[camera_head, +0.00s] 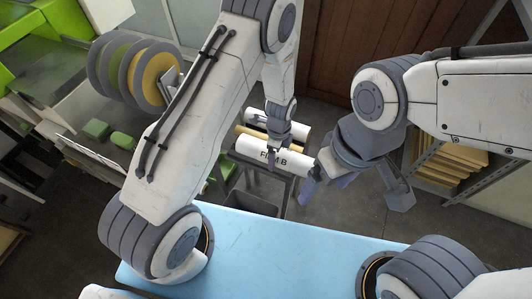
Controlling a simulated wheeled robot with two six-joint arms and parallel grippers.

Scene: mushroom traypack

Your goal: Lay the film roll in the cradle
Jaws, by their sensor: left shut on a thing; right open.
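A white film roll (249,148) marked "FILM B" lies across the top of a dark cart (238,157) in the head view. My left gripper (272,158) reaches down onto this roll and is shut on it near its middle. I cannot tell whether the roll is lifted clear of the cart. A yellow roll (243,131) and another white roll (256,115) lie behind it. My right gripper (353,187) is open and empty, to the right of the roll's right end. I cannot clearly make out the cradle.
A machine with large grey, green and yellow discs (151,77) stands at the left, with green blocks (97,129) near it. A shelf (480,180) with tan stacks (452,160) is at the right. A blue surface (290,252) lies in front.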

